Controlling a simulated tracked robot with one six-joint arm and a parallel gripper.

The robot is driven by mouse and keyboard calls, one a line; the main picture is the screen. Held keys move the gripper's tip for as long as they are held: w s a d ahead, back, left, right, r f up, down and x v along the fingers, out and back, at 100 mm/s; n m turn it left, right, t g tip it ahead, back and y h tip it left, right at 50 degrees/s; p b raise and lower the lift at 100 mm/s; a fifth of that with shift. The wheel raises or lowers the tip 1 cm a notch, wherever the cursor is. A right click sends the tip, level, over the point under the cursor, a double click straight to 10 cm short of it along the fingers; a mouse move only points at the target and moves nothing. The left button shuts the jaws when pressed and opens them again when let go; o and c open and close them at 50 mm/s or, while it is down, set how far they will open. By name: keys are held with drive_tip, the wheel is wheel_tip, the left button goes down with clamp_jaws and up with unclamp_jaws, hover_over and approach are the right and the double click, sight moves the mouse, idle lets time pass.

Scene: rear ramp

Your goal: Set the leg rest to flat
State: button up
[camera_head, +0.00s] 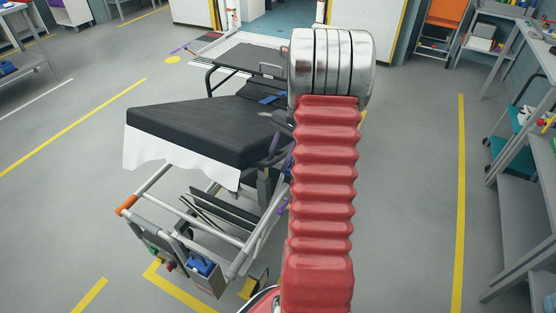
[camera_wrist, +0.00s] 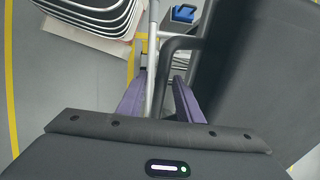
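The stretcher's leg rest is the near padded section (camera_head: 195,122), black on top with a white sheet (camera_head: 150,153) hanging at its foot end. It looks raised and tilted relative to the frame below. My gripper is mostly hidden behind my arm in the head view. In the wrist view its two purple fingers (camera_wrist: 160,85) are apart. A silver rail (camera_wrist: 153,60) and a dark curved bar (camera_wrist: 170,65) run near and beyond the fingertips; I cannot tell whether they touch. The black pad (camera_wrist: 255,80) fills the right of the wrist view.
The stretcher's lower frame (camera_head: 205,225) has an orange-tipped handle (camera_head: 127,205) and a control box (camera_head: 205,277). A grey workbench (camera_head: 525,235) stands at the right. Grey floor with yellow lines is open at the left and between stretcher and bench.

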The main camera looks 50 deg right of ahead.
drive_tip(key=shift+c, duration=0.6)
clamp_jaws()
